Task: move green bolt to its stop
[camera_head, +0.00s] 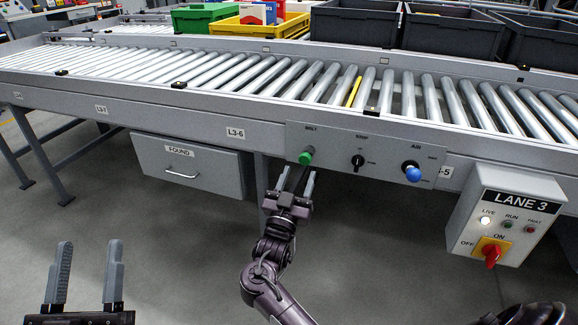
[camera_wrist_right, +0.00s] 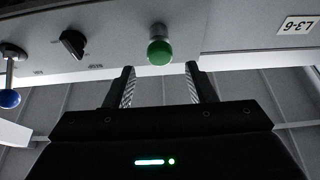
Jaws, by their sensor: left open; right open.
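The green bolt knob (camera_head: 306,157) sticks out of the grey control panel (camera_head: 335,150) on the conveyor's side, under the label BOLT. It also shows in the right wrist view (camera_wrist_right: 159,50), ahead of the fingertips and between their lines. My right gripper (camera_head: 296,172) is open and empty, just below and in front of the green knob, with a gap to it. In the wrist view its fingers (camera_wrist_right: 159,72) stand apart on either side of the knob. My left gripper (camera_head: 90,252) is open and empty at the lower left, far from the panel.
Beside the bolt on the panel are a black rotary switch (camera_head: 357,161) and a blue AIR knob (camera_head: 411,171). A LANE 3 box (camera_head: 506,215) with a red switch hangs at the right. A FOUND drawer (camera_head: 188,166) is at the left. Crates stand behind the roller conveyor (camera_head: 230,75).

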